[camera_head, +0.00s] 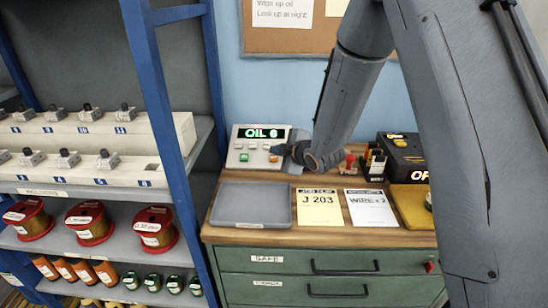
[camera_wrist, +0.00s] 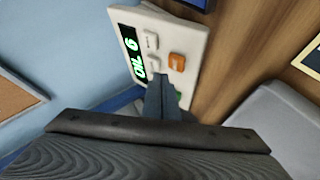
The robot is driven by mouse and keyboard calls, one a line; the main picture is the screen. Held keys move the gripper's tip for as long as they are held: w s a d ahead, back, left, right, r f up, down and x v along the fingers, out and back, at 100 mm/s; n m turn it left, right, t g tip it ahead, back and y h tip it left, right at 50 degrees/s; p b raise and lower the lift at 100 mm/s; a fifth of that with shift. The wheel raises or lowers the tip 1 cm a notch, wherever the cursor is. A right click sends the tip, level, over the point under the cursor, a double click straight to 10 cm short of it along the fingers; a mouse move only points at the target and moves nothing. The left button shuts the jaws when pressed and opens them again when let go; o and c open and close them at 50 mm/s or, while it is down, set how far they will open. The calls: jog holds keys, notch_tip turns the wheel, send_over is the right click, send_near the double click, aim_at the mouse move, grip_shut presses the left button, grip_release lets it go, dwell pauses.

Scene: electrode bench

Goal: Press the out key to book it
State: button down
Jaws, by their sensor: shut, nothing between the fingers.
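A white key console (camera_head: 256,147) stands at the back left of the bench, its lit green display (camera_head: 262,133) reading "OIL" and what looks like a 6. It carries several pale keys, a green key (camera_head: 244,157) and an orange key (camera_head: 273,158). No key label is readable, so I cannot tell which is the out key. My gripper (camera_head: 286,151) is shut and empty at the console's right side. In the wrist view, my fingertips (camera_wrist: 160,80) are over the console's key area, beside the orange key (camera_wrist: 177,62); they partly cover the green key (camera_wrist: 178,96). Contact with a key cannot be seen.
A grey tray (camera_head: 250,204) lies in front of the console. A "J 203" job card (camera_head: 319,208) and a "WIRE x 2" card (camera_head: 371,208) lie to its right. A red-handled stamp (camera_head: 347,163) and black box (camera_head: 403,155) stand behind. Blue shelving (camera_head: 165,95) borders the left.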

jog(key=r, duration=0.1)
jog(key=s+r+p, duration=0.1)
jog(key=r+p, duration=0.1)
jog(key=shift+s+r, duration=0.3)
jog(key=shift+r, duration=0.1)
dwell(0.4)
jog(key=s+d+f+m+g+h+b, duration=0.1)
jog(key=s+d+m+g+h, duration=0.1)
jog(key=s+d+m, duration=0.2)
jog(key=s+d+m+g+h+b, duration=0.1)
jog(key=s+d+m+g+h, duration=0.1)
jog(key=s+d+m, duration=0.3)
jog(key=s+d+f+m+g+h+b, duration=0.1)
jog(key=s+d+m+g+h, duration=0.1)
jog(key=s+d+m, duration=0.3)
jog(key=shift+s+d+f+g, duration=0.1)
jog(key=shift+s+d, duration=0.55)
jog(key=shift+s, duration=0.45)
jog(key=shift+s+d+f+g, duration=0.15)
jog(key=shift+s+d, duration=0.45)
jog(key=shift+s, duration=0.5)
jog(key=shift+s+d+f+g, duration=0.1)
jog(key=shift+s+d, duration=0.55)
jog(key=shift+s, duration=0.45)
jog(key=s+d+m+g, duration=0.1)
jog(key=s+m+g, duration=0.2)
jog(key=s, duration=0.7)
jog(key=shift+s+d+m+b, duration=0.15)
jog(key=shift+s+m+b, duration=0.15)
jog(key=shift+m, duration=0.3)
